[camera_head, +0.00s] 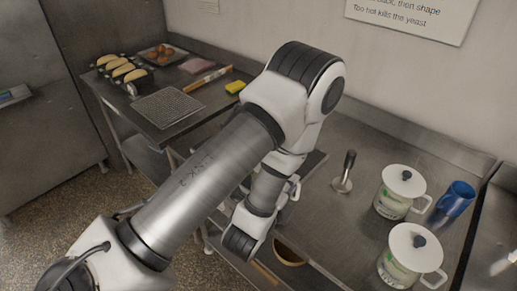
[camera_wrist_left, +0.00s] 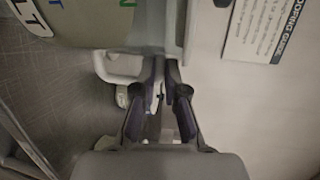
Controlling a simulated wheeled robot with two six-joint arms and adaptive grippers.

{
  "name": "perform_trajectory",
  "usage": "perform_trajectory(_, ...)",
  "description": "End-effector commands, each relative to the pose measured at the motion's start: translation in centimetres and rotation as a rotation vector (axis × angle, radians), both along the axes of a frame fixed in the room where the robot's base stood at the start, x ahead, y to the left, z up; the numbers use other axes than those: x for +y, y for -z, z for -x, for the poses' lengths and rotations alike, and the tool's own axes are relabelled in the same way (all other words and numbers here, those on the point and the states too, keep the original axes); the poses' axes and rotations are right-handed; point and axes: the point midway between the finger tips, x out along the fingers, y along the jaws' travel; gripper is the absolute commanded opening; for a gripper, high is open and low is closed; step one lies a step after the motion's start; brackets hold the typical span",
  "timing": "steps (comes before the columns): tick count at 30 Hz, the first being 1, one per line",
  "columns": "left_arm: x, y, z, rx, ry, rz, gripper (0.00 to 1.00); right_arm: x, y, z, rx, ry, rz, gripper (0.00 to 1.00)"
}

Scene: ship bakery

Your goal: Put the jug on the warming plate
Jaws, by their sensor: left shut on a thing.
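A pale jug (camera_wrist_left: 95,28) with dark lettering fills the top left of the left wrist view, close to the camera. A light loop like a handle (camera_wrist_left: 120,67) shows below it. My left gripper (camera_wrist_left: 167,88) is shut at the jug, on what looks like its handle side; the exact contact is unclear. In the head view my left arm hides the gripper and most of what it holds. No clear warming plate can be told; a dark gridded plate (camera_head: 168,107) lies on the left table. My right gripper is not in view.
Two white lidded jars (camera_head: 400,193) (camera_head: 409,260) with handles, a blue cup (camera_head: 457,199) and an upright metal tool (camera_head: 344,174) stand on the right counter. The left table holds bread tins (camera_head: 139,86), a tray (camera_head: 151,58) and a yellow sponge (camera_head: 235,87).

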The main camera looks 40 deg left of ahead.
Motion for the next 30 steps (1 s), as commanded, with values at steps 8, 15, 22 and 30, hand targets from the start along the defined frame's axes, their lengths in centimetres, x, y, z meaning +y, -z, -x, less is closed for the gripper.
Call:
perform_trajectory(8,2.5,1.3,-2.2,-0.012,-0.011,0.002,0.0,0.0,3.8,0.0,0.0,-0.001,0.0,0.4)
perform_trajectory(15,3.6,1.2,-3.4,-0.009,-0.01,-0.002,0.0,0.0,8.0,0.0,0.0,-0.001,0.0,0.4)
perform_trajectory(22,5.1,0.8,-4.8,-0.008,-0.008,0.002,0.0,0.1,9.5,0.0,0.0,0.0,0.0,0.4)
perform_trajectory(30,8.7,0.6,-8.3,-0.006,-0.008,0.001,0.0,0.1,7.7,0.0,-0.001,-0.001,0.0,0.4)
